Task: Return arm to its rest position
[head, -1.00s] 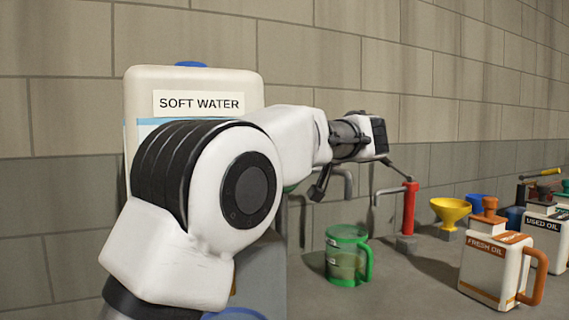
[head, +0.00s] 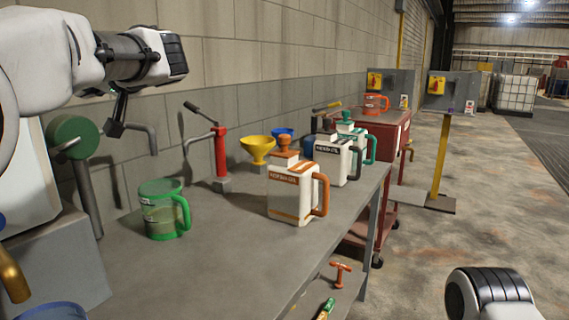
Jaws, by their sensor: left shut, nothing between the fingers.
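My left arm comes in from the upper left, raised in front of the wall. My left gripper (head: 116,128) is small and dark, hangs below the wrist and points down. It is shut and empty, above the bench and clear of the green jug. Part of it is hidden behind the wrist. A white and black link of my right arm shows at the bottom right, over the floor. My right gripper is outside the view.
A green jug (head: 163,212), a red hand pump (head: 220,158), a yellow funnel (head: 257,149) and a white oil jug (head: 292,196) stand on the grey bench (head: 215,268). A red cart (head: 385,130) stands beyond. Floor (head: 480,220) at right is open.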

